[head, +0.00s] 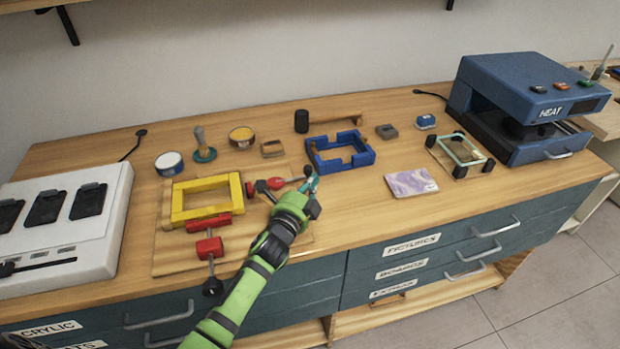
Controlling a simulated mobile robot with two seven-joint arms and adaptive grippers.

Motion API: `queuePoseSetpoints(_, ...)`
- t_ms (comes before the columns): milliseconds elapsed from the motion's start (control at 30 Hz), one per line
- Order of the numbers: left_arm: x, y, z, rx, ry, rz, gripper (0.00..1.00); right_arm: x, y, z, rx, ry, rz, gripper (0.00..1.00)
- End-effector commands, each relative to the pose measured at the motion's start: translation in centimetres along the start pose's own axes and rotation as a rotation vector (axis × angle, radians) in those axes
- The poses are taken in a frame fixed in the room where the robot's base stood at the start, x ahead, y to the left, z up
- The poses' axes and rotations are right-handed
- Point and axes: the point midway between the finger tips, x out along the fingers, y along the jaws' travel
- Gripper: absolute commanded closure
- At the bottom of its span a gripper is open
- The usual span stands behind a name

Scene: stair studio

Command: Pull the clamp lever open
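A lever with a red grip (277,183) and dark metal parts lies at the right side of a yellow rectangular frame (178,203). The frame rests on a wooden board (165,250). A red clamp body (209,247) with a black knob sits at the frame's front edge. My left gripper (311,184), with teal fingertips, is at the right end of the red-gripped lever. The fingertips are small and partly overlapped by the wrist, so I cannot tell whether they touch the lever or how far they are apart. My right gripper is not in view.
A blue frame (325,163) stands just behind my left gripper. A white switch panel (110,215) is at left; a blue heat press (530,85) is at right. Bench space near the marbled tile (411,183) is clear.

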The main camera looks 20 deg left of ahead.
Motion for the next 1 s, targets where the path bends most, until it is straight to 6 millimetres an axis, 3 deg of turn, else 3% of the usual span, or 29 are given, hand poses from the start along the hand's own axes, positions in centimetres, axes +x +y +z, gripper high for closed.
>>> queuePoseSetpoints(467, 0.5, 0.0, 0.5, -0.001, -0.002, -0.001, 1.0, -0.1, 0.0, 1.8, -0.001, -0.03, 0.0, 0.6)
queuePoseSetpoints(767, 2.1, 0.5, 0.8, -0.009, -0.132, -0.006, 1.0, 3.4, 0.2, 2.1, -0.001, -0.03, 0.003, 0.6)
queuePoseSetpoints(1000, 3.8, -0.1, 1.7, -0.002, -0.131, -0.003, 1.0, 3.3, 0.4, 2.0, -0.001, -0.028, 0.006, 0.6)
